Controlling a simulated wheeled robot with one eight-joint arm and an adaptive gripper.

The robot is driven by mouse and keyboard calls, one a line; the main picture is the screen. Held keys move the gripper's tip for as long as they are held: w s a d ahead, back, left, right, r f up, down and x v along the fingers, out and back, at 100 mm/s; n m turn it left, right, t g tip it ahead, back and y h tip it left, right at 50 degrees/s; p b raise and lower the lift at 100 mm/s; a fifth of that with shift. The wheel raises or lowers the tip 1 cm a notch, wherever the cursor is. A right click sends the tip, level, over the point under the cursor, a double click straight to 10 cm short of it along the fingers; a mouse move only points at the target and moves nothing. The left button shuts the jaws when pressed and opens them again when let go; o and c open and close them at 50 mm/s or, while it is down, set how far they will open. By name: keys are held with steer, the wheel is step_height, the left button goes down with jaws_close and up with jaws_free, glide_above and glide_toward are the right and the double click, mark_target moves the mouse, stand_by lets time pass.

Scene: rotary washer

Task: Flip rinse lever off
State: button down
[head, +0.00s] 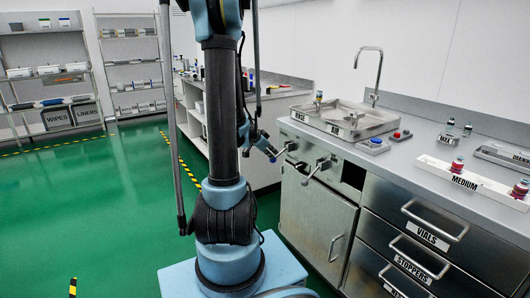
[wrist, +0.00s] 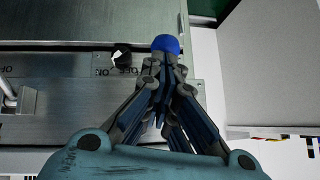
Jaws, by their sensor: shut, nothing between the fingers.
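The rinse lever (head: 288,148) is the left of two levers on the front of the steel washer counter, below the RINSE label (head: 302,117). In the wrist view a dark, shiny pivot (wrist: 122,56) sits beside ON and OFF lettering. A round blue end (wrist: 165,43) shows just beyond my fingertips; whether it belongs to the lever I cannot tell. My gripper (head: 264,143) is shut and empty, close to the left of the rinse lever. In the wrist view my gripper's fingers (wrist: 161,62) hide what lies behind them, and contact is unclear.
The second lever (head: 320,168), under the AIR label (head: 336,130), angles down to the left nearby. A steel sink (head: 350,118) with a tall faucet (head: 370,70) is above. Drawers (head: 435,220) stand at right. Green floor (head: 100,200) is open at left.

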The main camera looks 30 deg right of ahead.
steer(key=shift+f, duration=0.4)
stand_by(0.3)
